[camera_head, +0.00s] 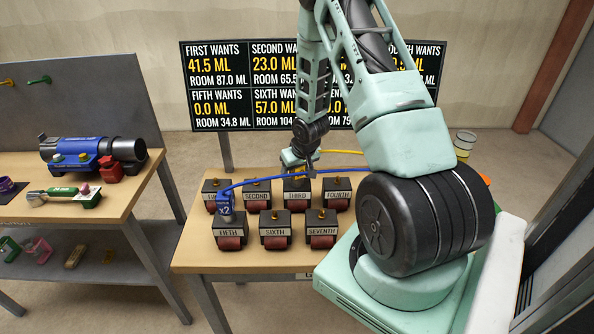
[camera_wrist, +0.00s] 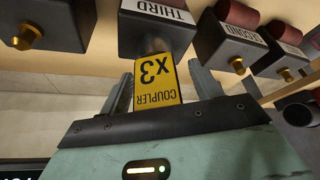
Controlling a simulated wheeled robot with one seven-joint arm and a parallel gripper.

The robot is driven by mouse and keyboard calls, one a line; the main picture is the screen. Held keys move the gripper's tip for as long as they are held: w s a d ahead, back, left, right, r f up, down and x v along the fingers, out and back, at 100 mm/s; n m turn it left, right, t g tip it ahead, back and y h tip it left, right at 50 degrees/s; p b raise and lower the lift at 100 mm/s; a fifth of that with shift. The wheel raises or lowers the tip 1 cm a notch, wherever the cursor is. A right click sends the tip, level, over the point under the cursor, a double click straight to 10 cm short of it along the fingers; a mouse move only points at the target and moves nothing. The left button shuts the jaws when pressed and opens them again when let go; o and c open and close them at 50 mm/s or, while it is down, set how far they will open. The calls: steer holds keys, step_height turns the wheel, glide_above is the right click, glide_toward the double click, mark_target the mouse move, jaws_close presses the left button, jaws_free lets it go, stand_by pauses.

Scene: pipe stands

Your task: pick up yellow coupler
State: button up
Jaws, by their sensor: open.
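The yellow coupler (camera_wrist: 157,84) reads "COUPLER x3" in the wrist view, upside down. It lies between the two fingers of my gripper (camera_wrist: 162,78), which are open with a visible gap on each side of it. Its far end is at the block labelled THIRD (camera_wrist: 158,32), over where that block's nozzle would be; I cannot tell whether it is seated. A yellow hose (camera_head: 342,152) runs right from there behind my arm.
A blue x2 coupler (camera_head: 225,208) with a blue hose stands by FIRST and FIFTH (camera_head: 230,232). Several labelled blocks with brass nozzles fill the table (camera_head: 205,262). A sign board (camera_head: 216,135) stands behind. A bench (camera_head: 108,205) with tools is at left.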

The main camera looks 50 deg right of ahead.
steer(key=c, duration=1.1)
